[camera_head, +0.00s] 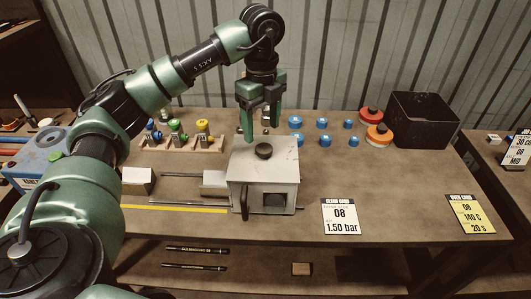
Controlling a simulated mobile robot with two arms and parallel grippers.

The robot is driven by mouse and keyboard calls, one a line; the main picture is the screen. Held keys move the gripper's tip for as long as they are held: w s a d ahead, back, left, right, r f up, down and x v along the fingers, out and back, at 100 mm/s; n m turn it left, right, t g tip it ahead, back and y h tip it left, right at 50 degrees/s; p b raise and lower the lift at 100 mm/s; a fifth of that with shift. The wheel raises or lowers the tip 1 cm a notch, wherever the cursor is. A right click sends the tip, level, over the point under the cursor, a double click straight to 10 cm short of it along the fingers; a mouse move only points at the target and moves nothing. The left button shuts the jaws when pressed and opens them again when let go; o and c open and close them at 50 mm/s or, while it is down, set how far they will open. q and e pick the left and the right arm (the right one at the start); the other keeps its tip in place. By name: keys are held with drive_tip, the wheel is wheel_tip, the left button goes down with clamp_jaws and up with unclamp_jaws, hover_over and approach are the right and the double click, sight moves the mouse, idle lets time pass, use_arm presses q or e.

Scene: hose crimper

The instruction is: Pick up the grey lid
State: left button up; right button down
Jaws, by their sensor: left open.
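The grey lid (284,150) appears to be the flat top of the small grey box (263,202) on the workbench, with a dark round knob (264,151) near its middle. My left gripper (260,135) points down just behind and above the lid, with its fingers apart. It holds nothing that I can see. I cannot tell whether a fingertip touches the lid. The box front has a dark square opening and a dark upright handle. My right gripper is not in view.
Blue caps (322,123) and orange-red round parts (379,134) lie right of the box. A black bin (423,120) stands at the back right. A wooden rack (180,144) with coloured fittings is at left. White card (340,216) and yellow card (470,214) stand near the front.

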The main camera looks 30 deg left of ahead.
sight(264, 148)
use_arm(q)
drive_tip(key=f+p, duration=0.1)
drive_tip(key=f, duration=0.2)
drive_tip(key=f+p, duration=0.1)
drive_tip(key=f, duration=0.1)
drive_tip(key=shift+s+d+f+p, duration=0.1)
drive_tip(key=shift+d+f+p, duration=0.15)
drive_tip(key=shift+d+p, duration=0.05)
drive_tip(key=shift+f, duration=0.35)
clamp_jaws()
drive_tip(key=shift+r, duration=0.1)
